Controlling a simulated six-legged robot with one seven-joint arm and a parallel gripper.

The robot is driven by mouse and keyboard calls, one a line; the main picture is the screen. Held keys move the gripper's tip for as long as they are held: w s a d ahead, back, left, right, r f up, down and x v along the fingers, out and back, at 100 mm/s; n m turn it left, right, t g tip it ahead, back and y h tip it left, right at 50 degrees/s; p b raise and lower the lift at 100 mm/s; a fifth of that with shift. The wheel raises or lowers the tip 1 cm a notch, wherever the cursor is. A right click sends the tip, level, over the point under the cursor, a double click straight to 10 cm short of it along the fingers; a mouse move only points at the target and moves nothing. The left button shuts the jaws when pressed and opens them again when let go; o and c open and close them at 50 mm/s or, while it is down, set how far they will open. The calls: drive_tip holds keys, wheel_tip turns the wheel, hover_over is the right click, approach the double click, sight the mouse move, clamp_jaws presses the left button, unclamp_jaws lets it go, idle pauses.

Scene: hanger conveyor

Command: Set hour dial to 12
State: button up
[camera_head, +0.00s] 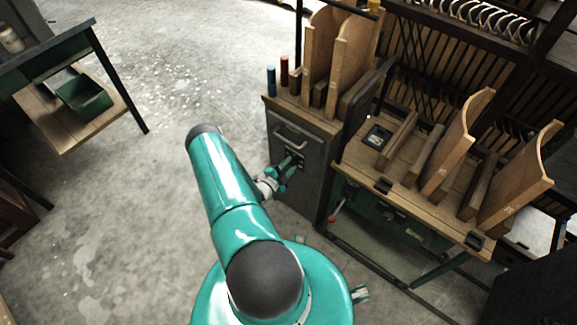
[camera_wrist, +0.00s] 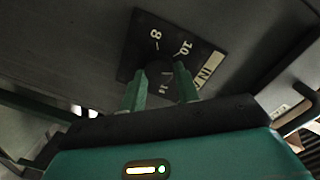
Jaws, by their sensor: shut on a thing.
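The hour dial (camera_wrist: 160,70) is a dark round knob on a dark square plate (camera_wrist: 142,48) on the grey cabinet front. White marks 8 and 10 are legible around it; a lower mark shows between my fingers but is hard to read. My gripper (camera_wrist: 160,86) has its two green fingers on either side of the knob, shut on it. In the head view my gripper (camera_head: 288,170) is at the front of the grey cabinet (camera_head: 300,150), below its handle. The fingers hide part of the plate, and I cannot tell the knob's pointer setting.
A light label reading "IN" (camera_wrist: 208,69) sits beside the plate. A metal handle (camera_head: 291,138) is above the dial. A wooden workbench (camera_head: 400,185) with upright boards stands to the right, with a red-knobbed lever (camera_head: 332,218) below. Open floor lies to the left.

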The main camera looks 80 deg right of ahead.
drive_tip(key=m, duration=0.4)
drive_tip(key=shift+f+t, duration=0.1)
drive_tip(key=shift+t, duration=0.2)
drive_tip(key=shift+m, duration=0.3)
drive_tip(key=o, duration=1)
drive_tip(key=shift+c, duration=0.2)
drive_tip(key=f+v, duration=0.1)
drive_tip(key=v, duration=1.2)
drive_tip(key=shift+a+r, duration=0.35)
drive_tip(key=shift+a, duration=0.1)
drive_tip(key=shift+w, duration=0.1)
